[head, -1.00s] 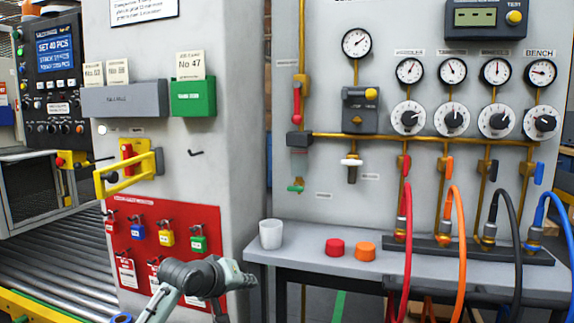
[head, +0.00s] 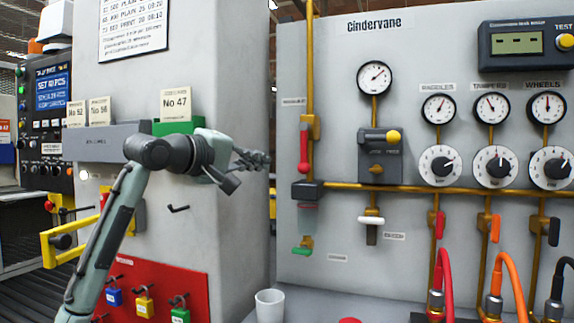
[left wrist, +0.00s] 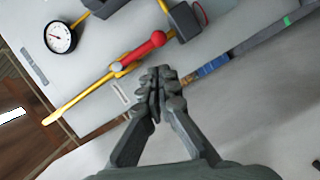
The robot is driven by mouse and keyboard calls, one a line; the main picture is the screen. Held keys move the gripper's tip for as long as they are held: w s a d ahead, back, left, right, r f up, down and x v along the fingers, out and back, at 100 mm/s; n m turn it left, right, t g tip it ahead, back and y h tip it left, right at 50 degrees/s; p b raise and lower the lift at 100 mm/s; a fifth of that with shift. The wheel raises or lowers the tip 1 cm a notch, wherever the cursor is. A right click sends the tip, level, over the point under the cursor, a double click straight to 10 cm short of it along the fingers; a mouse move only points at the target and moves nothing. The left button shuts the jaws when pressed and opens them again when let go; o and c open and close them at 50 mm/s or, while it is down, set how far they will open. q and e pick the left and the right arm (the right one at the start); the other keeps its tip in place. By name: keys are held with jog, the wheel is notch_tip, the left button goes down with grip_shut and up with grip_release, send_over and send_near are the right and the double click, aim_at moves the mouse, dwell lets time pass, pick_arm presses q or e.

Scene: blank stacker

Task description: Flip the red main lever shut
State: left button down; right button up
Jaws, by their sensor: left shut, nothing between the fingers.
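The red main lever (head: 304,151) is on the brass pipe at the left side of the grey panel in the head view. Its red handle lies along the pipe, hanging down from its brass valve body. It also shows in the left wrist view (left wrist: 143,49), just beyond my fingertips. My left gripper (head: 266,160) is shut and empty, to the left of the lever and apart from it in the head view. In the left wrist view the closed fingers (left wrist: 158,72) point toward the lever. My right gripper is in neither view.
A grey regulator box (head: 380,156) and gauge (head: 374,77) are to the right. A white cup (head: 270,305) stands below. The grey cabinet is on the left.

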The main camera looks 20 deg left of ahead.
aim_at(305, 148)
pick_arm(q)
jog(key=p+x, duration=0.1)
jog(key=x, duration=0.9)
jog(key=shift+p, duration=0.4)
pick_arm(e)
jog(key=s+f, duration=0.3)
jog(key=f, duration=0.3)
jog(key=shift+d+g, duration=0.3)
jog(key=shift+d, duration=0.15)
pick_arm(q)
jog(key=shift+f, duration=0.1)
